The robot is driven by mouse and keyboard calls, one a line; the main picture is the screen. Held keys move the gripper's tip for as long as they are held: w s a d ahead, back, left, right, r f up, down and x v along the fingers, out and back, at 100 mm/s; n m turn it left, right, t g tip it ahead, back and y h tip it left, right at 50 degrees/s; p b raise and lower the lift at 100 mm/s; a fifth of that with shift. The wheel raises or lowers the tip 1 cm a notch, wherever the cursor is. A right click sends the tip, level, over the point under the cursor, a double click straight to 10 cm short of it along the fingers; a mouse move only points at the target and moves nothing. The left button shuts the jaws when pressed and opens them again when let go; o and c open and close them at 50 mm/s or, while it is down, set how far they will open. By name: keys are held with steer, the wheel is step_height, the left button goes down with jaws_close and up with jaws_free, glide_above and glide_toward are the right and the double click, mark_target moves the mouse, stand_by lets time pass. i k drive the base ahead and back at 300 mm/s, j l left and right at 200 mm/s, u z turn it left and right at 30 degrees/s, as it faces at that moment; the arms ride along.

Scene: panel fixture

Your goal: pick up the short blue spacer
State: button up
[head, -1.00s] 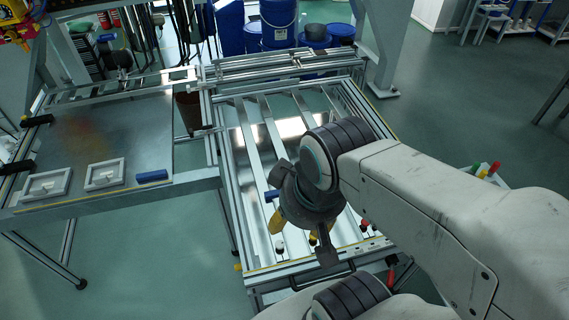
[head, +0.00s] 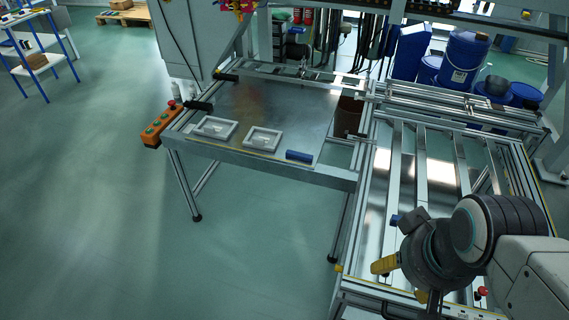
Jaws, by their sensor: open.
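A blue spacer (head: 299,155) lies on the front right edge of the grey metal table, right of two light frames. A second small blue piece (head: 394,220) shows beside the dark wrist, over the slatted panel; its length is hidden, and I cannot tell whether it lies on the panel or belongs to my arm. My gripper (head: 403,281) is at the lower right, above the slatted panel, with yellow parts showing at its fingers. It is open, well apart from the spacer on the table, and partly hidden by the wrist.
Two light frames (head: 214,128) (head: 263,139) lie on the metal table (head: 275,105). An orange button box (head: 160,125) is fixed at its left corner. The slatted panel (head: 407,165) stands to the right. Blue drums (head: 462,58) are behind.

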mark_target(290, 153)
steer(key=j+u, duration=0.4)
steer(key=j, duration=1.15)
steer(key=i+j+u, duration=0.2)
steer(key=i+j, duration=0.2)
steer(key=i+j+u, duration=0.2)
steer(key=i+j, duration=0.15)
steer(key=i, duration=0.2)
steer(key=i+l+u, duration=0.1)
steer(key=i+l, duration=0.15)
steer(key=i+l+u, duration=0.15)
steer(key=l, duration=0.3)
steer(key=i+l+u, duration=0.1)
steer(key=i+l, duration=0.25)
steer(key=l+u, duration=0.15)
steer(key=l, duration=0.6)
steer(key=i, duration=0.05)
